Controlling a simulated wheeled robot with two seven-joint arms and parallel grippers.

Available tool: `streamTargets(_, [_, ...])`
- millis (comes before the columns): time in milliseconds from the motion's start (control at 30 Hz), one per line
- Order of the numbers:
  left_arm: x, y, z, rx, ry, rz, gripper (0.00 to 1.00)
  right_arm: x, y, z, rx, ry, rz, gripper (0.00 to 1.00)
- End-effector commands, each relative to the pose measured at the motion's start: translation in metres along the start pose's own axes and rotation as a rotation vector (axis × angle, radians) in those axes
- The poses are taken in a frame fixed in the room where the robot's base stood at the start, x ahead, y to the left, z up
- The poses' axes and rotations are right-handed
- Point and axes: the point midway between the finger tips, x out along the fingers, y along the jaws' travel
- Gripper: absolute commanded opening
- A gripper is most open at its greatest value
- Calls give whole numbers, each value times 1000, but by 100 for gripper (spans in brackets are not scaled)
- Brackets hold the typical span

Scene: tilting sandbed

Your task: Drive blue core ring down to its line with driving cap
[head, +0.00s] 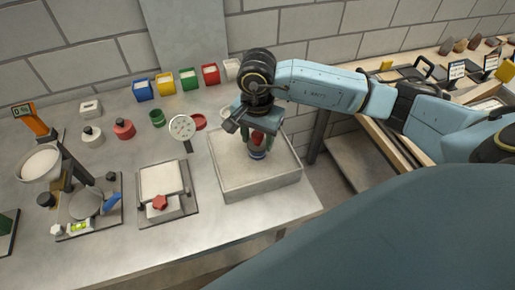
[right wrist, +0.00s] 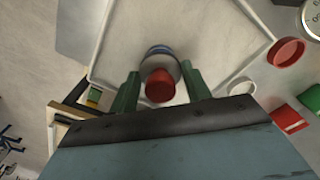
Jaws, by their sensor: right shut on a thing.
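My right gripper (head: 259,137) reaches down over the sandbed box (head: 232,188) and is shut on the driving cap, whose red knob (head: 257,138) shows between the fingers. In the right wrist view its green fingers (right wrist: 161,80) stand either side of the cap's red knob (right wrist: 160,87) and grey body (right wrist: 171,67). The blue core ring (head: 257,154) is directly below the cap, in the sand. A blue edge of it also shows past the cap in the right wrist view (right wrist: 158,49). The ring's line and its depth cannot be made out. My left gripper is out of view.
A tray with a white block and red knob (head: 160,203) stands further left. Coloured bins (head: 166,84) line the wall. Table edge lies close right of the box.

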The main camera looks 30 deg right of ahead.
Motion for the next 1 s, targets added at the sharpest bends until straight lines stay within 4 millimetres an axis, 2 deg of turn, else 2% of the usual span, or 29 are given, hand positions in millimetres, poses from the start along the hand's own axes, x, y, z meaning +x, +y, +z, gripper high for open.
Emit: streamTargets(1000, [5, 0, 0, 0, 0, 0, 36, 2, 0, 0, 0, 0, 0, 28])
